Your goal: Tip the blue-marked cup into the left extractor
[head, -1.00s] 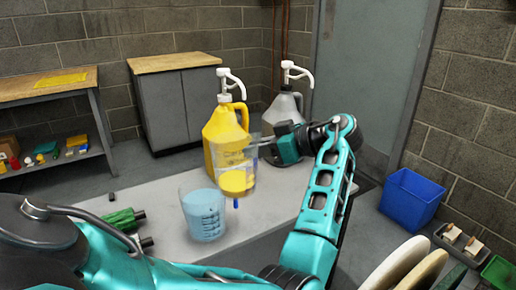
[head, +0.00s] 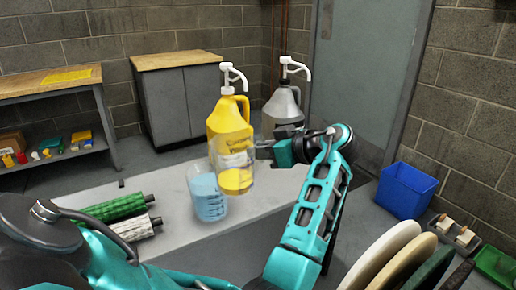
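A clear cup with yellow contents (head: 236,181) is in front of the yellow jug. My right gripper (head: 262,151) is at its right side, with the fingertips close to its upper wall. I cannot tell whether they grip it, nor whether the cup rests on the table. A second clear cup with blue contents and dark graduation marks (head: 209,197) stands upright on the pale table (head: 185,238), to the left and nearer. No separate blue mark is clear on either cup. No extractor is recognisable. My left gripper is out of view; only its arm shows at lower left.
A yellow pump jug (head: 230,128) and a grey pump jug (head: 282,108) stand behind the cups. A green roller (head: 118,207) and a white roller (head: 133,229) lie at left. Round pads (head: 385,255) stand at lower right. A blue bin (head: 406,190) is on the floor.

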